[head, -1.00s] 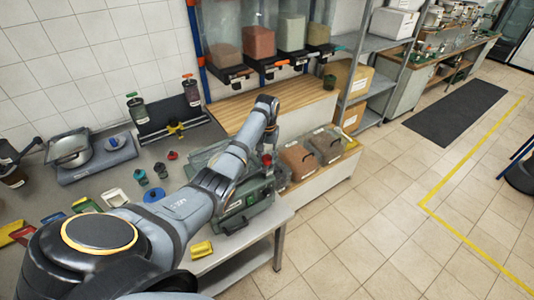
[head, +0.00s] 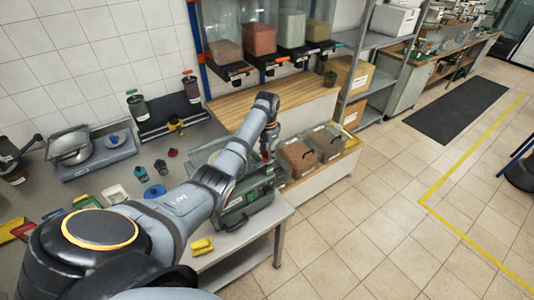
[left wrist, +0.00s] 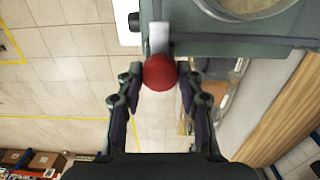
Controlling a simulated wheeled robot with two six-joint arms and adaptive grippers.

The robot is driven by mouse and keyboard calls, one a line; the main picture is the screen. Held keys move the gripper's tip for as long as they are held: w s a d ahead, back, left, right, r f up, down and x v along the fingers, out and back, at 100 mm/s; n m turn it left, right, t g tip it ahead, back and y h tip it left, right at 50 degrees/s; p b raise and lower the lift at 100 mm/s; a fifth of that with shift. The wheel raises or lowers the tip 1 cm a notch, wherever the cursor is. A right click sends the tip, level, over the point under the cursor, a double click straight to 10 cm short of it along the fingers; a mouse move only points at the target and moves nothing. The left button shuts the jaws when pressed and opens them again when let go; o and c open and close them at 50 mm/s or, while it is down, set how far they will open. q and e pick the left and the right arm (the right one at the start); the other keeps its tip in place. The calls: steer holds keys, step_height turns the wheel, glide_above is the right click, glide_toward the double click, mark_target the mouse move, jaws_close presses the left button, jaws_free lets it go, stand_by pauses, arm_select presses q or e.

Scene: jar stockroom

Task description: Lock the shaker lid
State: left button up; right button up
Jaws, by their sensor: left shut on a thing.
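The shaker (head: 247,207) is a grey-green machine at the right end of the grey bench, partly hidden behind my left arm. Its clear-looking lid (head: 203,154) shows only in part. In the left wrist view, a red ball knob (left wrist: 160,72) on a pale metal lever (left wrist: 159,38) sticks out from the shaker's body (left wrist: 220,42). My left gripper (left wrist: 157,78) is shut on this knob, with a finger at each side. In the head view the left gripper (head: 266,153) is at the shaker's far right side, small and partly hidden. My right gripper is not in view.
Clear bins (head: 298,157) with brown contents stand on a low shelf right of the shaker. A yellow object (head: 202,246) lies at the bench's front edge. Small jars and a blue ring (head: 154,191) lie left of my arm. The tiled floor at right is open.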

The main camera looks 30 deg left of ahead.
arm_select(q)
steer(key=shift+m, duration=0.3)
steer(key=o, duration=1.2)
steer(key=shift+w, duration=0.1)
steer(key=shift+r, duration=0.1)
step_height(320, 180, up, 7)
steer(key=shift+r, duration=0.15)
